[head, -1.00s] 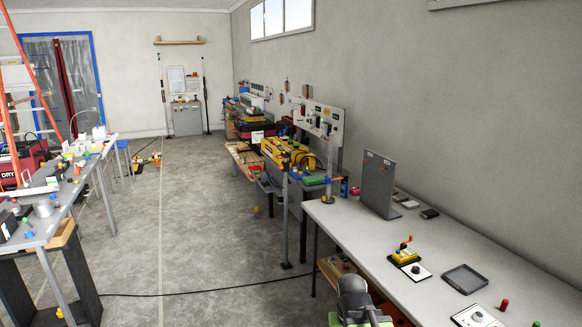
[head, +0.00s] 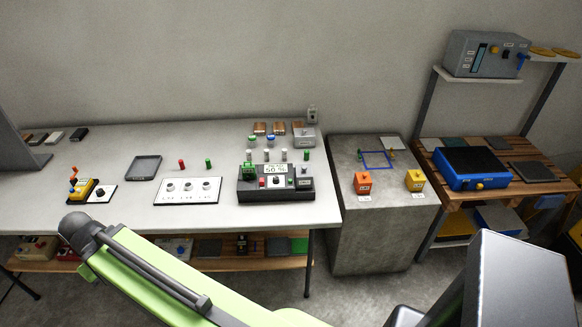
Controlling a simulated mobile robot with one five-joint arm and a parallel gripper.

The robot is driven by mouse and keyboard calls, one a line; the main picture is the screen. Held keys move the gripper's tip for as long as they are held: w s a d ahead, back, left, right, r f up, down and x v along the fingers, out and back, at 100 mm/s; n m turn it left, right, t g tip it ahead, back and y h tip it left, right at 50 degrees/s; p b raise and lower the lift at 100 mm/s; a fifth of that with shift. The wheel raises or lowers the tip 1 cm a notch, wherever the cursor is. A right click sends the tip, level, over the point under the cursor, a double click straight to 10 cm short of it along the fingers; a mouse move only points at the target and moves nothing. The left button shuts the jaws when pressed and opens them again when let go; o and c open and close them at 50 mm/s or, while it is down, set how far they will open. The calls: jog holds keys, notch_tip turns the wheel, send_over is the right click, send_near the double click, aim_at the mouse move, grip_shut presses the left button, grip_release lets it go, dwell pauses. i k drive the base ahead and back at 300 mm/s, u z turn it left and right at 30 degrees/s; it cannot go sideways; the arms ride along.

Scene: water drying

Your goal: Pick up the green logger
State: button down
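A dark grey instrument (head: 275,191) with a lit "50 %" display sits on the long grey table, right of the picture's middle left. A small green block (head: 249,171) stands on its left end; it may be the green logger, but it is too small to be sure. An orange block (head: 363,184) and a yellow block (head: 415,181) of similar size sit on the concrete block to the right. My lime arm crosses the foreground below the table, apart from these things. My gripper's fingers do not show.
The grey table (head: 110,203) also holds a white card with three dials (head: 182,190), a dark tray (head: 144,168) and red and green pegs. The concrete block (head: 375,225) bears a blue taped square (head: 377,160). A wooden bench (head: 520,185) with a blue scale (head: 470,168) stands at right.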

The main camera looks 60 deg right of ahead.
aim_at(246, 169)
jog(key=z, duration=2.4)
jog(key=k, duration=0.75)
jog(key=u, duration=0.4)
